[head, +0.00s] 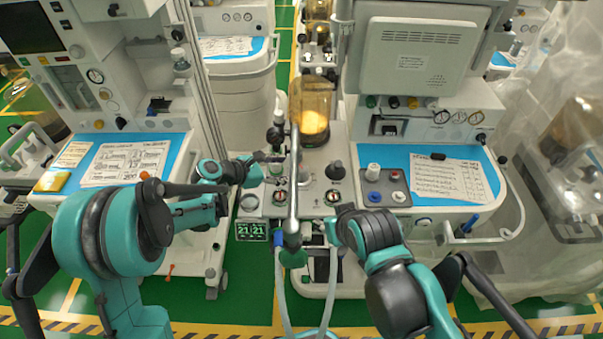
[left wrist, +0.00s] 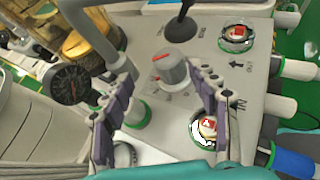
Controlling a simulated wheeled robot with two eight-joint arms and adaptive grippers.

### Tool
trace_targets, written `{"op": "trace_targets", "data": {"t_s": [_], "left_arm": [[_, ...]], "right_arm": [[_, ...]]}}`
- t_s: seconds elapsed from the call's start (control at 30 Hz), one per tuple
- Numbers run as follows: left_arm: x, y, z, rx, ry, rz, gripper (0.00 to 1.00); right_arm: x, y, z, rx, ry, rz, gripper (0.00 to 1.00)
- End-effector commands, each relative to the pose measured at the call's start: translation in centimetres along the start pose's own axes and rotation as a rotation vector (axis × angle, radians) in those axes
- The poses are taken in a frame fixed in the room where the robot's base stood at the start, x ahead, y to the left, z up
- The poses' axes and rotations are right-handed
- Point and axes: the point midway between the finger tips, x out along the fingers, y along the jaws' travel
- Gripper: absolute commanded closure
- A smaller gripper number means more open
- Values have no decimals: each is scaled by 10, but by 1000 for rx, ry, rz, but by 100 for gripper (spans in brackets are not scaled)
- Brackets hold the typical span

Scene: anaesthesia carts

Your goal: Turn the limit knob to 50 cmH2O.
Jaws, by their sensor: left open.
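The limit knob (left wrist: 176,72) is a grey ribbed knob with a red mark on its top, standing on the light panel in the left wrist view. My left gripper (left wrist: 166,84) is open, with one finger on each side of the knob and visible gaps between. The markings around the knob are too small to read. In the head view my left gripper (head: 270,170) reaches the panel of the middle machine near the metal pipe; the knob cannot be made out there. My right arm's end (head: 350,215) is over the front of that machine; its fingers are not clear.
A metal pipe (head: 294,180) stands upright close to my left gripper. A round gauge (left wrist: 70,84) is left of the knob, and a black lever (left wrist: 182,25) is behind it. Two red-centred ports, one front (left wrist: 207,130) and one back (left wrist: 236,34), flank it on the right.

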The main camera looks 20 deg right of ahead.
Motion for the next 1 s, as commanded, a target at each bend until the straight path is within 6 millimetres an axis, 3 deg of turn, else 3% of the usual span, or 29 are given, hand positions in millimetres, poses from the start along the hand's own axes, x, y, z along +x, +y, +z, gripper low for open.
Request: {"op": "trace_targets", "data": {"t_s": [0.1,0.27,0.7,1.0], "left_arm": [[-8,-14,-6,-100,-53,64,40],[-10,-21,-8,-175,-91,94,40],[52,-15,-3,-179,-94,94,40],[66,-13,0,-180,-94,95,40]], "right_arm": [[4,0,3,0,0,0,60],[6,0,4,0,0,0,60],[23,0,16,0,0,0,60],[25,0,18,0,0,0,60]]}}
